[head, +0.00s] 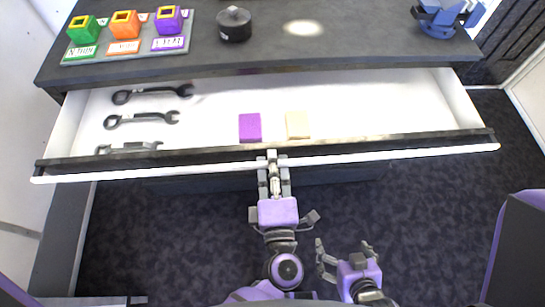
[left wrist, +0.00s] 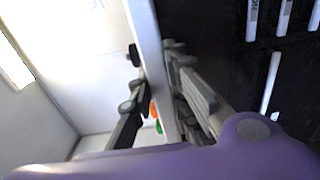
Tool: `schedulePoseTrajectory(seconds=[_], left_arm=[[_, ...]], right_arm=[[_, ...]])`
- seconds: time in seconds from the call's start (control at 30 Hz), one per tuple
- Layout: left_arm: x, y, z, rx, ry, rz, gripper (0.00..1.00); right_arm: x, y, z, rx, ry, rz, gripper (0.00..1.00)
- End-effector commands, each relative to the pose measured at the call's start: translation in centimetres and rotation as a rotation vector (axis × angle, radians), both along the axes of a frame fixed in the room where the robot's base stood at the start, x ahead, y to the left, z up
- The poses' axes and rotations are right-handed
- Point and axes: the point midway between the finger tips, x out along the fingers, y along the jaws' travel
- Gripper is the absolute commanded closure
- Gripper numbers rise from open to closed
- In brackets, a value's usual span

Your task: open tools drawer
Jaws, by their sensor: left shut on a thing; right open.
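The tools drawer (head: 390,104) is pulled out from under the dark worktop in the head view, with its white floor exposed. Several wrenches (head: 142,119) lie at its left, and a purple block (head: 250,127) and a cream block (head: 297,125) lie near its middle front. My left gripper (head: 272,160) is shut on the drawer's front edge near the middle. In the left wrist view the fingers (left wrist: 160,105) straddle the white drawer front (left wrist: 147,45). My right gripper (head: 345,254) is open and empty, low in front of the drawer and apart from it.
On the worktop (head: 350,40) stand green, orange and purple holders (head: 125,24) on a grey tray (head: 75,57), a dark round part (head: 235,24) and a blue vise-like device (head: 440,22). Dark carpet (head: 420,200) in front of the drawer is clear at the right.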

Motion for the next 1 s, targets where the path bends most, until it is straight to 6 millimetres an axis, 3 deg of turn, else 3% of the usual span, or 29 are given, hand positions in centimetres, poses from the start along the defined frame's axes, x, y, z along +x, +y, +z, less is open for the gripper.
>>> schedulePoseTrajectory(seconds=[0.3,0.33,0.47,0.8,1.0], left_arm=[[0.0,-0.1,0.0,0.001,-0.001,-0.002,1.00],[0.0,-0.1,0.0,0.001,-0.001,-0.002,0.80],[0.0,0.0,0.0,0.001,-0.001,-0.001,0.64],[-0.2,0.0,0.0,0.000,0.000,0.000,0.64],[-2.4,0.0,-0.1,0.001,0.002,0.000,0.64]], right_arm=[[0.0,-0.2,0.1,-0.004,-0.002,0.005,0.08],[0.0,-0.2,0.1,-0.005,-0.002,0.004,0.08],[0.0,-0.3,0.1,-0.006,-0.002,0.005,0.08],[0.0,-0.4,0.1,-0.009,0.000,0.010,0.08],[0.0,-0.3,0.0,-0.007,0.000,0.007,0.08]])
